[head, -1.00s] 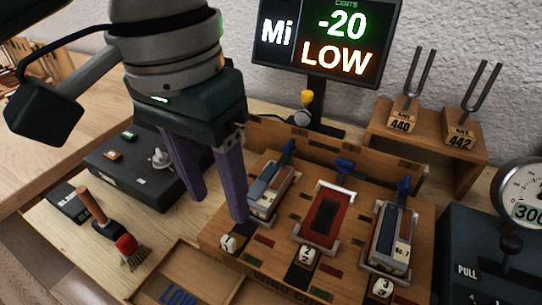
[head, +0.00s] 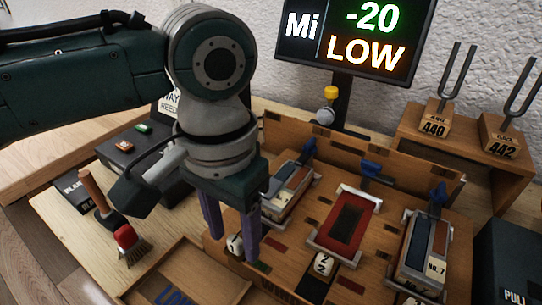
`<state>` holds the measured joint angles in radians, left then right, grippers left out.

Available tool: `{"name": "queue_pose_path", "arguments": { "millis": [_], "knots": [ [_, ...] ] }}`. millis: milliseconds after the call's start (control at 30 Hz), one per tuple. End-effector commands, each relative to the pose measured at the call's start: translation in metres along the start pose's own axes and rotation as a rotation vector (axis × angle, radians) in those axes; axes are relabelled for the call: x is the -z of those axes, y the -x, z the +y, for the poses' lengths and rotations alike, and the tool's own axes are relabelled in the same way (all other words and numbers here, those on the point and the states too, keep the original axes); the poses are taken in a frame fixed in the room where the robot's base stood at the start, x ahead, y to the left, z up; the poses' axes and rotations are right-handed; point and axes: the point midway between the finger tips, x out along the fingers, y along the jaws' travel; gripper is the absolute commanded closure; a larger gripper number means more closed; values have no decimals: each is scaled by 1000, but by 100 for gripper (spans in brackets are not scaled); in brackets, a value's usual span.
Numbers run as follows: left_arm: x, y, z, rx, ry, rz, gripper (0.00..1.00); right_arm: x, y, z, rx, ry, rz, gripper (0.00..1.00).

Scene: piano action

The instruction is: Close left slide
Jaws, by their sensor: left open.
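The wooden board (head: 395,192) has three bays. The left bay holds a grey and brown block (head: 289,186) with a blue lever (head: 308,150) behind it. A white numbered knob (head: 235,245) sits in front of this bay. My left gripper (head: 235,244) is open, fingers pointing down, with its purple fingertips on either side of this knob in the picture. I cannot tell whether they touch it. The gripper partly covers the front of the left bay. My right gripper is not in view.
The middle bay has a red frame (head: 345,198); the right bay holds a block labelled No. 7 (head: 437,266). A wooden tray (head: 205,278) lies in front. A brush (head: 127,240) is at left. Tuning forks (head: 455,85) stand on a wooden shelf, and a display (head: 355,40) is behind.

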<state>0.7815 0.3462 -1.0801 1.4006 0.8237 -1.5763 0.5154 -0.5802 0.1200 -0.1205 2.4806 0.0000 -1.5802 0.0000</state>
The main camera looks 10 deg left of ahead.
Motion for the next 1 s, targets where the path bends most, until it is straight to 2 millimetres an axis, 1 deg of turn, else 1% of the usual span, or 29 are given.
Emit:
{"name": "queue_pose_path", "arguments": {
  "millis": [200, 600, 700, 1000],
  "knots": [
    [0, 0, 0, 0, -1, 0, 45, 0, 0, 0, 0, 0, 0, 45],
    [0, 0, 0, -1, -1, 1, 90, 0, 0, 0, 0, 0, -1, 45],
    [0, 0, 0, -1, -1, 1, 100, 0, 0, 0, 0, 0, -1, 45],
    [0, 0, 0, 0, 0, 1, 100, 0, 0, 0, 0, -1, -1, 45]
  ]
}}
